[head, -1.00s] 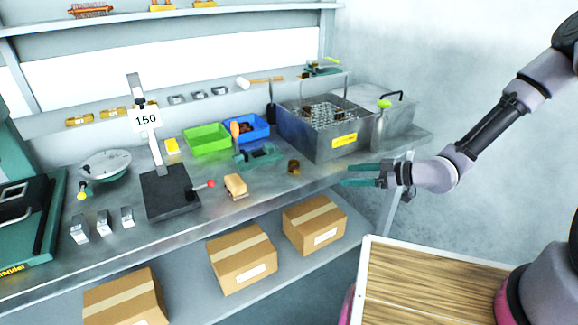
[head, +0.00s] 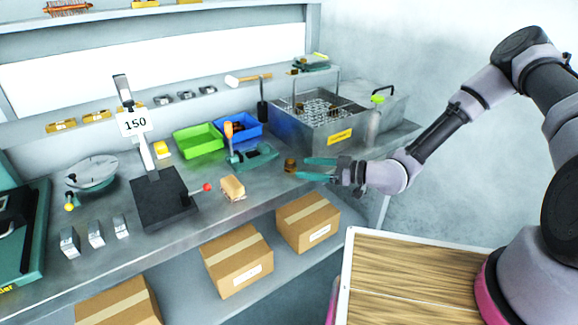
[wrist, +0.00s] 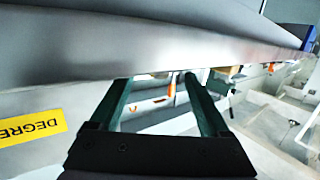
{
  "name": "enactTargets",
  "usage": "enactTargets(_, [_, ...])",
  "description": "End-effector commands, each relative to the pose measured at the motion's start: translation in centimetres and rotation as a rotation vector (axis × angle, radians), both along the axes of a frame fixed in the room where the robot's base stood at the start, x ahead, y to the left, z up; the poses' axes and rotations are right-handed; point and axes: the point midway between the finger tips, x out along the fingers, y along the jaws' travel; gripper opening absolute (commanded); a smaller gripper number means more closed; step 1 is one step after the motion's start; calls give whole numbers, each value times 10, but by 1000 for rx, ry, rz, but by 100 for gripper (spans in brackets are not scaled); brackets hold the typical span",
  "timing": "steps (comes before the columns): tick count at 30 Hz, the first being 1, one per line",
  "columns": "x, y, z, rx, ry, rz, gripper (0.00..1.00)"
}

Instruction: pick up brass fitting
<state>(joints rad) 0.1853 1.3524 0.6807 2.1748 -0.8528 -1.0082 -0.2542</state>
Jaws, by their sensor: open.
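I cannot make out the fitting there.
The metal tank (head: 290,130) stands close behind my gripper. A teal tool (head: 254,156), a blue bin (head: 247,131) and a green bin (head: 199,147) are left of the fitting. A wooden-topped brush (head: 232,187) lies nearer the front edge. Cardboard boxes (head: 308,237) sit on the shelf below.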

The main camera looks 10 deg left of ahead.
Motion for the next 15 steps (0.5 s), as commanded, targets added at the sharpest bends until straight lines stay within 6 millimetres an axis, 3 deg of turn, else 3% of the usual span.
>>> enactTargets(15, [7,57,-3,-1,0,0,80])
